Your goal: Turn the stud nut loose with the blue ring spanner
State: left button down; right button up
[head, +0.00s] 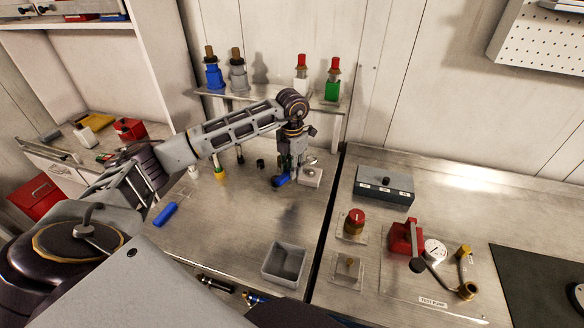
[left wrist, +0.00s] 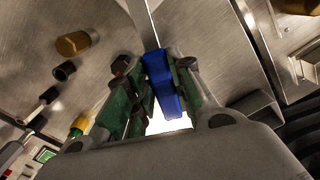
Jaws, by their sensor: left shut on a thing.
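My left gripper (head: 287,178) is low over the rear of the left bench, fingers down. It is shut on the blue ring spanner (head: 279,181). In the left wrist view the spanner's blue handle (left wrist: 160,82) lies between the green-sided fingers, and a flat steel shank runs on toward the top edge. A small pale block with a round metal fitting (head: 311,174) stands just right of the gripper; it may carry the stud nut. The nut itself and the spanner's ring end are not clear, so I cannot tell whether they touch. My right gripper is not in view.
Left of the gripper stand several small fittings, one yellow-based (head: 219,172). A blue cylinder (head: 165,214) lies nearer, and an open grey bin (head: 285,264) stands at the front.

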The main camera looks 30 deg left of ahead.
pick_arm(q)
jog(key=shift+f, duration=0.25)
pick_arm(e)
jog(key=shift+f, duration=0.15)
pick_arm(q)
jog(key=shift+f+b, duration=1)
jog(key=shift+f, duration=0.6)
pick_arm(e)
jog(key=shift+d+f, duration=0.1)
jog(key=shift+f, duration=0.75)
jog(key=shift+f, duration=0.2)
pick_arm(q)
jog(key=shift+f+b, duration=0.3)
jog(key=shift+b, duration=0.1)
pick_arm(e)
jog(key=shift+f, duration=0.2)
pick_arm(q)
jog(key=shift+f, duration=0.15)
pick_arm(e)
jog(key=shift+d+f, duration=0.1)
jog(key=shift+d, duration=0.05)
pick_arm(q)
jog(key=shift+f+b, duration=0.3)
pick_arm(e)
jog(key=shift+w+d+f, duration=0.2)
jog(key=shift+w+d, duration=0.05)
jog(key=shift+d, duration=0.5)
